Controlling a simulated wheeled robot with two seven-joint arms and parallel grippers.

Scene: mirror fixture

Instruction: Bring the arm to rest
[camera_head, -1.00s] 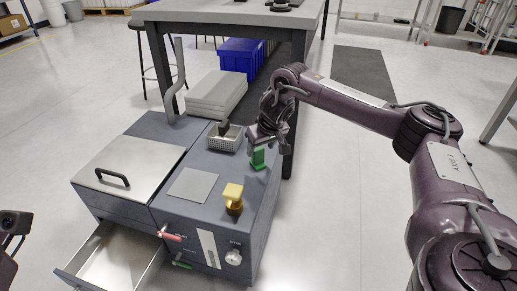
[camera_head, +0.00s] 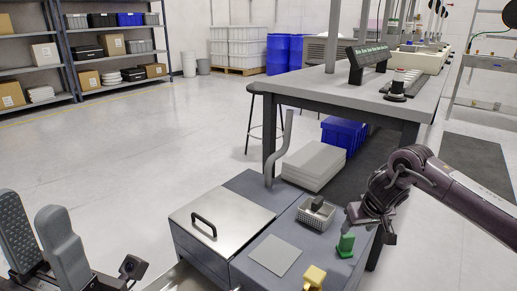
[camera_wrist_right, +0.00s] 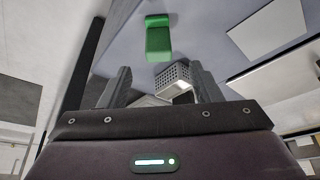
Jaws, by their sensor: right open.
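My right gripper (camera_head: 366,226) is just above and to the right of a green block-shaped piece (camera_head: 345,246) on the grey fixture (camera_head: 240,188). In the right wrist view its two fingers (camera_wrist_right: 162,84) stand apart with nothing between them. The green piece (camera_wrist_right: 158,40) lies beyond the fingertips there, apart from them. My left gripper (camera_head: 40,232) is at the lower left edge in the head view, its two grey fingers apart and empty, well away from the fixture.
The fixture carries a metal lid (camera_head: 215,222) with a black handle, a grey plate (camera_head: 275,254), a mesh basket (camera_head: 317,214) and a yellow piece (camera_head: 314,277). A workbench (camera_head: 345,95) stands close behind. Floor is clear at left (camera_head: 110,140).

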